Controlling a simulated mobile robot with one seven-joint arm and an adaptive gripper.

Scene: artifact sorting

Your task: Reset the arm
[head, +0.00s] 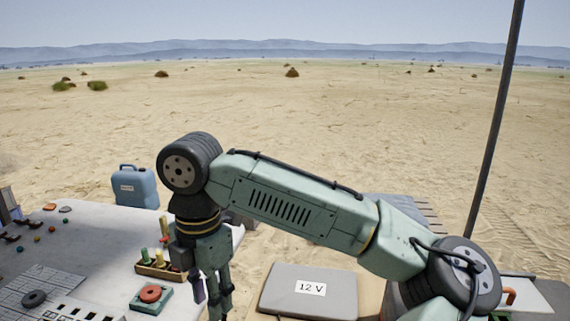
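My arm, pale green with dark joints, reaches from the lower right across the head view and bends down at the left. My gripper (213,292) points downward near the right edge of the white table (95,228). Its fingers are small and partly overlap in this view. A purple-grey piece (198,291) shows at the gripper's left side; I cannot tell whether it is a finger part or something held. Whether the fingers are open or shut is unclear.
On the table are a wooden rack (158,270) with upright pegs, a red ring on a green base (151,296), a grey tray (38,288) and several small colored pieces. A blue canister (136,186) stands behind. A grey "12 V" box (308,291) lies right of the gripper.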

